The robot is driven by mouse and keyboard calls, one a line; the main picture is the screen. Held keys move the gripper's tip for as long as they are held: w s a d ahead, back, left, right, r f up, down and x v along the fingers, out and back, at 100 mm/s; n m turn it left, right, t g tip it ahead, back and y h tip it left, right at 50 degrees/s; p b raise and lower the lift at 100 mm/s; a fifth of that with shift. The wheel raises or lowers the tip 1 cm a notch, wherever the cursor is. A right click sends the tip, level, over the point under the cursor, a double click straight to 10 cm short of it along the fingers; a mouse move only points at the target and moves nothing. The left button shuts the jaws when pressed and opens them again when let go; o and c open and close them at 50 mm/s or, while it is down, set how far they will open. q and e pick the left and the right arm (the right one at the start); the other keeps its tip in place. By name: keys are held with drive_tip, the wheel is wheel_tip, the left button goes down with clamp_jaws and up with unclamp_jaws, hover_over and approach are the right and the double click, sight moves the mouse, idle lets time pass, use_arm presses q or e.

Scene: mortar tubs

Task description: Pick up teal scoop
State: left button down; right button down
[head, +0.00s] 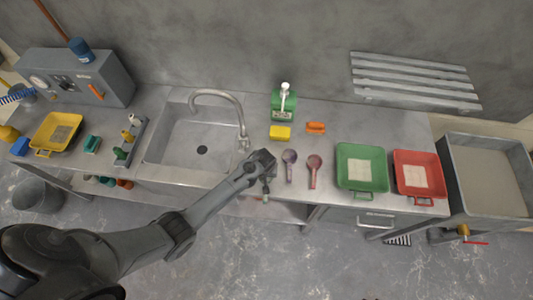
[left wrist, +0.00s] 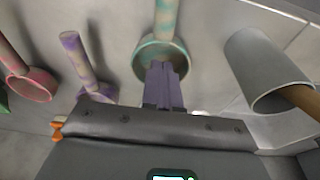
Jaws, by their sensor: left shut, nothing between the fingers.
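The teal scoop (left wrist: 158,55) shows in the left wrist view, with its round bowl at the upper middle and its mottled handle running up out of the frame. My left gripper (left wrist: 163,72) is shut and empty, its fingers overlapping the near edge of the bowl in this view. I cannot tell whether they touch it. In the head view my left gripper (head: 266,163) is over the counter's front edge, left of the purple scoop (head: 290,158), and I cannot make out the teal scoop there. My right gripper is not in view.
The red scoop (head: 314,164) lies right of the purple one. A green tub (head: 362,188) and a red tub (head: 419,195) stand farther right. The sink (head: 163,158) is on the left. A grey cylinder (left wrist: 262,68) is right of the teal scoop in the wrist view.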

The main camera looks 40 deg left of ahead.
use_arm(q)
drive_tip(key=shift+s+p, duration=0.55)
drive_tip(key=shift+p, duration=0.05)
drive_tip(key=shift+s+r+p, duration=0.1)
drive_tip(key=shift+r+p, duration=0.15)
drive_tip(key=shift+p, duration=0.05)
drive_tip(key=shift+w+r, duration=0.15)
drive_tip(key=shift+w, duration=0.05)
drive_tip(key=c, duration=1.8)
unclamp_jaws()
drive_tip(key=s+d, duration=0.3)
drive_tip(key=s, duration=0.4)
drive_tip(key=s+d+b, duration=0.1)
drive_tip(key=s+d, duration=0.3)
drive_tip(key=s, duration=0.3)
drive_tip(key=s+d+b, duration=0.1)
drive_tip(key=s+d, duration=0.3)
drive_tip(key=s, duration=0.3)
drive_tip(key=shift+d, duration=0.2)
drive_tip(key=o, duration=0.7)
drive_tip(key=shift+s+d, duration=0.2)
drive_tip(key=shift+s, duration=0.25)
drive_tip(key=o, duration=1.1)
